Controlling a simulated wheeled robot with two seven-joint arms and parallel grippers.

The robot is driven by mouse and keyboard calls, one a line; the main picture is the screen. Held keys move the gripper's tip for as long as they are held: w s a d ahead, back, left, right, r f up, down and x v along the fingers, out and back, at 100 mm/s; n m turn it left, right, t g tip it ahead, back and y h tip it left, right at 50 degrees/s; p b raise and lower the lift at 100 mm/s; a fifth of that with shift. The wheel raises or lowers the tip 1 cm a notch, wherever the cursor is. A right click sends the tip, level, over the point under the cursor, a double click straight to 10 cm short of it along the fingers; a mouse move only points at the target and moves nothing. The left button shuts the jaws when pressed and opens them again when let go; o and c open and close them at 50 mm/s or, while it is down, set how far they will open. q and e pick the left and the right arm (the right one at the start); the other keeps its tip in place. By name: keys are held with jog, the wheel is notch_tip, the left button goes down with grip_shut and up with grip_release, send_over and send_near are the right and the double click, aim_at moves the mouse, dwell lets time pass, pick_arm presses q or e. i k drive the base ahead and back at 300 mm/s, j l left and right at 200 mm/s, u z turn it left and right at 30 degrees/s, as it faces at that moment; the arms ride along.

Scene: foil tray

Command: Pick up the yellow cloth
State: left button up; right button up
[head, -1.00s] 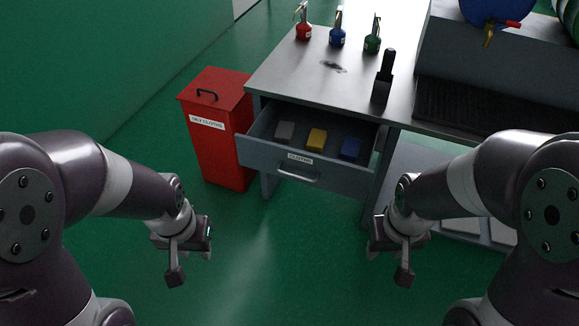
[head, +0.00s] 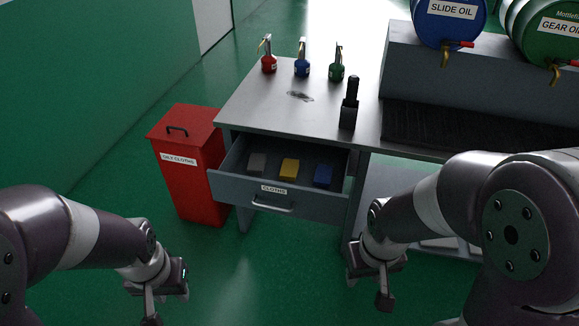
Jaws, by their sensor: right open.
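The yellow cloth (head: 290,168) lies folded in the open drawer (head: 275,202) labelled CLOTHS, between a grey cloth (head: 257,163) and a blue cloth (head: 323,175). My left gripper (head: 168,298) is at the lower left, with its fingers apart and nothing seen between them. Its lower end is near the picture's bottom edge. My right gripper (head: 369,290) is open and empty, below and right of the drawer in the picture. Both grippers are apart from the cloths.
A red bin (head: 192,185) labelled OILY CLOTHS stands left of the bench (head: 245,105). Red (head: 268,62), blue (head: 302,67) and green (head: 336,70) oil cans, a dark stain and a black holder (head: 348,115) are on top. Drums stand at back right. Green floor lies clear in front.

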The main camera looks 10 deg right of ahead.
aim_at(290, 168)
jog(key=i+l+u, duration=0.2)
jog(key=i+l, duration=0.2)
jog(key=i, duration=0.3)
jog(key=i+l+u, duration=0.25)
jog(key=i+l, duration=0.3)
jog(key=i, duration=0.1)
